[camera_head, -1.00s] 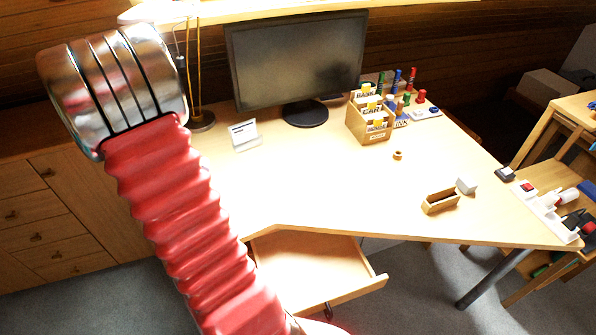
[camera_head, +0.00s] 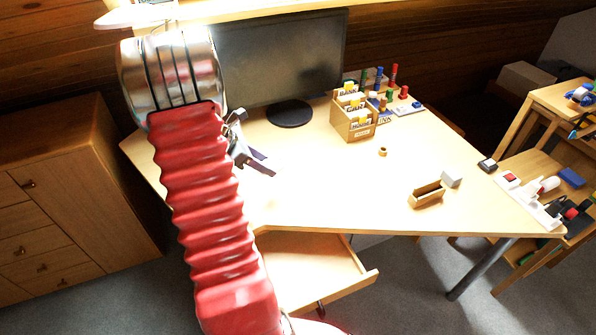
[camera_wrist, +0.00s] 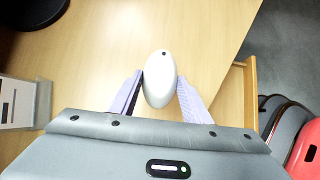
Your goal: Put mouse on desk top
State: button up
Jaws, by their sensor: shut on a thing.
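The white, oval mouse (camera_wrist: 159,80) shows in the wrist view, between the two pale fingers of my gripper (camera_wrist: 160,92). My gripper is shut on its sides. The light wood desk top (camera_head: 330,190) lies below it; I cannot tell how high above the desk the mouse is. In the head view my gripper (camera_head: 262,163) is over the left part of the desk, right of my red arm, and the mouse is not visible there.
A monitor (camera_head: 280,60) stands at the back, with a wooden card box (camera_head: 353,120) to its right. A small wooden holder (camera_head: 427,195) and a grey block (camera_head: 452,179) lie at the right. An open drawer (camera_head: 315,265) juts out in front. The desk's middle is clear.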

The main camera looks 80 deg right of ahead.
jog(key=shift+f, duration=0.1)
jog(key=shift+f, duration=3.05)
jog(key=shift+f, duration=1.85)
jog(key=o, duration=1.1)
jog(key=shift+f, duration=0.1)
jog(key=shift+o, duration=0.2)
